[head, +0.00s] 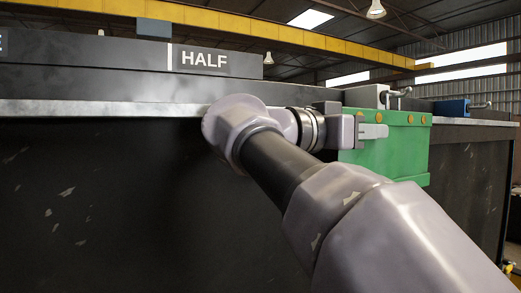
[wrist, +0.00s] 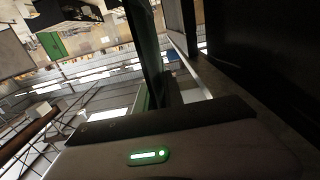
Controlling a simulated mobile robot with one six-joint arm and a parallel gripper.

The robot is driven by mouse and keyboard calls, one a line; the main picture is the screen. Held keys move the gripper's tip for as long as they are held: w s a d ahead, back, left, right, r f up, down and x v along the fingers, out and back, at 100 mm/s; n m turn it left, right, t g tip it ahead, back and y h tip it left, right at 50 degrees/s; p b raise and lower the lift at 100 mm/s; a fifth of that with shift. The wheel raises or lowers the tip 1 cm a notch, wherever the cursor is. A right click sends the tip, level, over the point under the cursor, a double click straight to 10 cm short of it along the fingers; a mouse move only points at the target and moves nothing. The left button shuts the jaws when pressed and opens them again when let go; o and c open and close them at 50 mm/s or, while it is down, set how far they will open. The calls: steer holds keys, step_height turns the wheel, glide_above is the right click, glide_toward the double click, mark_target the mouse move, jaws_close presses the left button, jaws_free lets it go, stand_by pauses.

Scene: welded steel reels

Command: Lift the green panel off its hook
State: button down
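The green panel (head: 400,148) hangs upright at the right end of the dark bench front in the head view, with several orange-yellow round spots along its top. A bent grey metal hook (head: 398,92) shows just above it, beside a grey block. My gripper (head: 374,131) is at the panel's upper left part, a pale finger lying across its face. In the wrist view the panel (wrist: 146,45) appears as a narrow dark green strip, nearly edge-on, rising from the gripper body. The far finger is hidden, and I cannot tell whether the fingers touch the panel.
A dark bench (head: 110,200) with a pale steel edge fills the left and middle. A sign reading HALF (head: 205,62) stands on its top. A blue block (head: 452,107) with another metal hook is farther right. Open hall space shows beyond.

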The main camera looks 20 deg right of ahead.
steer(key=shift+r, duration=0.35)
steer(key=shift+r+p, duration=0.25)
steer(key=shift+p, duration=0.1)
steer(key=shift+s, duration=0.1)
steer(key=s+r+b, duration=0.1)
steer(key=s+b, duration=0.4)
steer(key=s, duration=0.7)
steer(key=shift+s+d+b, duration=0.15)
steer(key=shift+d+b, duration=0.2)
steer(key=shift+d, duration=0.1)
